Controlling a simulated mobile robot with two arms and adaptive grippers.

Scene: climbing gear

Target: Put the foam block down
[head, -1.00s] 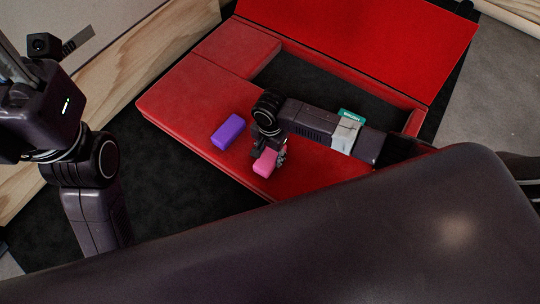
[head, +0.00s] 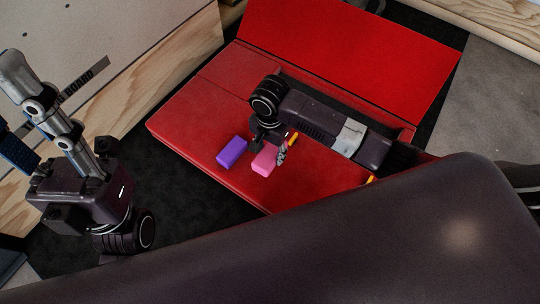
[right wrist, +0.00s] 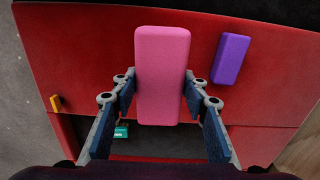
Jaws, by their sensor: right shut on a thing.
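The pink foam block (head: 265,160) is in my right gripper (head: 268,152), over the red padded mat (head: 190,120). In the right wrist view the pink block (right wrist: 162,75) sits between the two fingers (right wrist: 160,95), which are shut on it. It looks much larger there than the purple block (right wrist: 230,58), so it is nearer the camera. I cannot see a gap beneath it. In the head view the purple block (head: 232,152) lies just left of the pink one. My left gripper (head: 50,120) is at the far left, away from the mat, its opening unclear.
A small yellow piece (right wrist: 55,103) and a teal item (right wrist: 121,131) show in the right wrist view. A raised red panel (head: 350,50) stands behind the mat. A wooden-edged board (head: 150,80) is at the left. The mat's left part is clear.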

